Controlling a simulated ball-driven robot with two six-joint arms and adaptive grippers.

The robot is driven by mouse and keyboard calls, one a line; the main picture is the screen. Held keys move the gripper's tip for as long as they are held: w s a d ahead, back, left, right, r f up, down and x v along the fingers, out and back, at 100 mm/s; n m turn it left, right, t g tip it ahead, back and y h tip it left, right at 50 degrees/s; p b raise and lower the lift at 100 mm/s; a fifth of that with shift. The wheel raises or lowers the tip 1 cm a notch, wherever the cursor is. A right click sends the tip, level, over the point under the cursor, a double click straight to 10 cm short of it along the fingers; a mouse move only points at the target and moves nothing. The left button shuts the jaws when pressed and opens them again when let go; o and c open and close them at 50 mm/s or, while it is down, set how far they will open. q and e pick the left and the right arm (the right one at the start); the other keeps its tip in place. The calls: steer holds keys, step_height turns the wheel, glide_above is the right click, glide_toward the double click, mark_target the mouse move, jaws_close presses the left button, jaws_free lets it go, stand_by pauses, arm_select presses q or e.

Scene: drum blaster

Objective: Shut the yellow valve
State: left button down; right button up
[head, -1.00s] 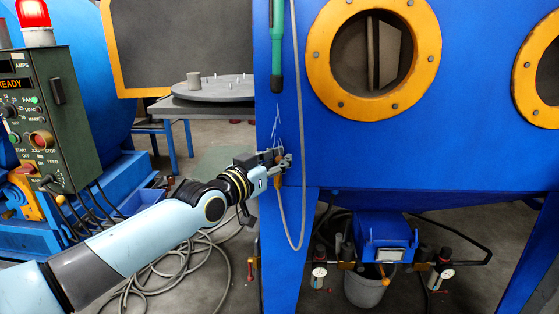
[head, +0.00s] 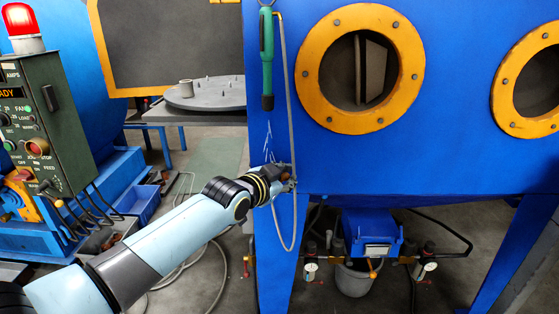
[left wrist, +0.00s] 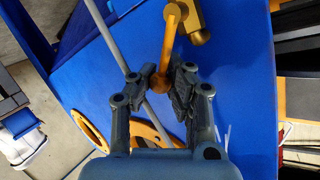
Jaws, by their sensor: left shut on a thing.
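The yellow valve shows in the left wrist view as a brass-yellow body (left wrist: 194,22) with a lever (left wrist: 168,45) ending in an orange-brown knob. It sits against the blue cabinet (left wrist: 235,75). My left gripper (left wrist: 163,80) is shut on the lever at its knob end, one finger on each side. In the head view my left gripper (head: 286,178) is at the lower left of the cabinet front (head: 455,165), beside the hanging grey hose. There my wrist and fingers mostly hide the valve. My right gripper is not in view.
A green-handled tool (head: 267,60) hangs above my gripper. The grey hose (head: 293,215) loops down beside it. A control box (head: 45,125) with a red lamp stands left. A round turntable (head: 210,95) is behind. Gauges and a bucket (head: 355,280) are under the cabinet.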

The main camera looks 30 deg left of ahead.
arm_select(q)
steer(key=shift+w+d+f+m+g+y+p, duration=0.25)
steer(key=shift+d+f+m+g+y+p, duration=0.25)
steer(key=shift+m+g+p, duration=0.5)
steer(key=shift+w+d+f+m+g+y+p, duration=0.1)
steer(key=shift+d+f+m+g+y+p, duration=0.1)
steer(key=shift+f+m+y+p, duration=0.15)
steer(key=shift+w+d+f+m+g+y+p, duration=0.15)
steer(key=shift+f+m+g+y+p, duration=0.1)
steer(key=shift+f+m, duration=0.15)
steer(key=shift+d+f+m+g+y, duration=0.2)
steer(key=shift+f+m+g+y, duration=0.15)
steer(key=shift+f+m+y, duration=0.35)
steer(key=shift+f+m+g+y+b, duration=0.4)
steer(key=shift+f+m+g+y, duration=0.1)
steer(key=shift+f+m+g, duration=0.2)
steer(key=shift+f, duration=0.1)
steer(key=c, duration=1.2)
jaws_free()
steer(key=shift+o, duration=0.2)
steer(key=shift+d+r, duration=0.1)
steer(key=shift+r, duration=0.15)
steer(key=v, duration=0.7)
steer(key=shift+s, duration=0.2)
